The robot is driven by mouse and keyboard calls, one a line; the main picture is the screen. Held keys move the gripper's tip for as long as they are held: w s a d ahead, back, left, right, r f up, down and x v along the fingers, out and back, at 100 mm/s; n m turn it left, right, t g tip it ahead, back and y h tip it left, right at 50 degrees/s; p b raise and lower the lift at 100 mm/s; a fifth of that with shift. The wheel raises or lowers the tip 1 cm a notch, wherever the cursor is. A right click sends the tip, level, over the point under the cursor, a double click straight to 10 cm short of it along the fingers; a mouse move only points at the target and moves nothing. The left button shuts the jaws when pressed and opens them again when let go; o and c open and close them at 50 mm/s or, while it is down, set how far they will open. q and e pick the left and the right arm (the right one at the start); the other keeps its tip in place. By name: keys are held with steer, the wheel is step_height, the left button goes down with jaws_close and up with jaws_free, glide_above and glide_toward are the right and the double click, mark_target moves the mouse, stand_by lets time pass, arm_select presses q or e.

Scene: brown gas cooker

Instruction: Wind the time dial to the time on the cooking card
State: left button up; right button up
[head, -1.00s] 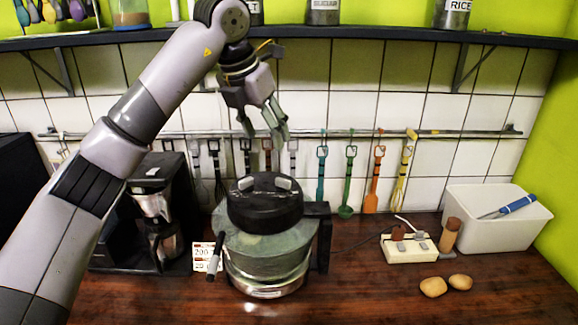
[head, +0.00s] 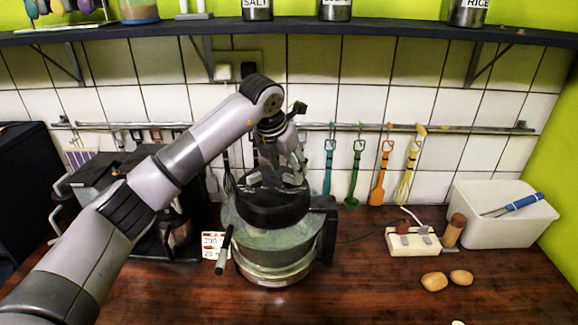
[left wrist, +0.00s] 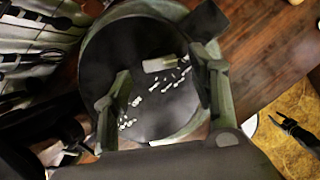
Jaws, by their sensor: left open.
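The cooker (head: 275,255) is a round green-grey body with a silver base on the counter. A black round dial (head: 275,208) sits on top. In the left wrist view the dial (left wrist: 150,110) shows white marks in an arc and a pale bar; I cannot read the marks. My left gripper (head: 285,172) is open just over the dial, and its fingers (left wrist: 163,75) stand apart across the dial's face in the wrist view. Whether they touch it is unclear. A small white and red card (head: 209,241) stands left of the cooker; "200" seems to show, the rest is too small.
A coffee machine (head: 165,225) stands left of the cooker. To the right are a power strip (head: 405,242), two potatoes (head: 434,282) and a white bin (head: 505,225). Utensils hang on a wall rail. In the wrist view a dark pronged shape (left wrist: 295,132) at right is unclear.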

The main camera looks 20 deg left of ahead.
mark_target(290, 180)
arm_select(q)
steer(key=shift+x, duration=0.9)
steer(key=shift+w+f+p, duration=0.15)
steer(key=shift+f+p, duration=0.15)
steer(key=shift+f, duration=0.05)
steer(key=c, duration=1.2)
arm_select(e)
steer(key=shift+s+d+r, duration=0.25)
steer(key=shift+s+r, duration=0.2)
steer(key=shift+s, duration=0.1)
